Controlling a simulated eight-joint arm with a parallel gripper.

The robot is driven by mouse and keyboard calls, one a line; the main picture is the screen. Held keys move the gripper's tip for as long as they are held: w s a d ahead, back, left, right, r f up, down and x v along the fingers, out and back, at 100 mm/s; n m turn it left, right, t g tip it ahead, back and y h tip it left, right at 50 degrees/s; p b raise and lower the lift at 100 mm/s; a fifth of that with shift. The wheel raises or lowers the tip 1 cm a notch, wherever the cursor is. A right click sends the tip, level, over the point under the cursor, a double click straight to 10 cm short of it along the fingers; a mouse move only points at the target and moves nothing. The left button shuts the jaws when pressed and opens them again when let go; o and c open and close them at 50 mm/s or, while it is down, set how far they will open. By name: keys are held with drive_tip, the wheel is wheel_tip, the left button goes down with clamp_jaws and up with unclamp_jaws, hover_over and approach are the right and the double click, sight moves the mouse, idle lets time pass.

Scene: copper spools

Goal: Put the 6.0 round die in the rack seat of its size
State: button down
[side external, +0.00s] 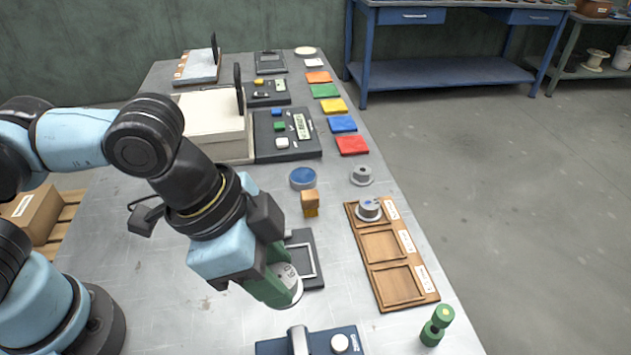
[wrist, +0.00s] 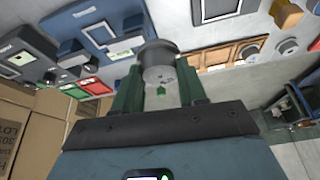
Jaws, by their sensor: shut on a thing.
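My gripper (side external: 280,284) is shut on a grey round die (side external: 292,284), held between its green fingers above the table, left of the rack. The die's marking is too small to read surely. In the wrist view the die (wrist: 158,62) sits between the fingertips of my gripper (wrist: 160,88). The wooden rack (side external: 376,279) lies to the right, with three seats and white labels along its right side. Its far seat holds a grey die (side external: 369,208); the middle and near seats are empty. Another grey die (side external: 362,175) stands on the table beyond the rack.
A dark tray with a framed recess (side external: 310,272) lies behind the held die. A blue device (side external: 325,341) is at the front and a green dumbbell-shaped piece (side external: 437,325) near the right edge. A wooden block (side external: 310,203) and blue round pad (side external: 303,178) stand farther back.

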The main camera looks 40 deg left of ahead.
drive_tip(key=w+d+m+g, duration=0.1)
drive_tip(key=w+d+m, duration=0.3)
drive_tip(key=w+d, duration=0.6)
drive_tip(key=shift+h, duration=0.5)
drive_tip(key=w+a+f, duration=0.2)
drive_tip(key=w, duration=0.2)
drive_tip(key=w+a+f, duration=0.2)
drive_tip(key=w, duration=0.1)
drive_tip(key=w+a+f, duration=0.2)
drive_tip(key=w+f, duration=0.1)
drive_tip(key=w, duration=0.1)
drive_tip(key=shift+w+f, duration=0.1)
drive_tip(key=shift+w, duration=0.25)
drive_tip(key=shift+f, duration=2)
drive_tip(key=shift+f, duration=0.25)
drive_tip(key=c, duration=0.6)
unclamp_jaws()
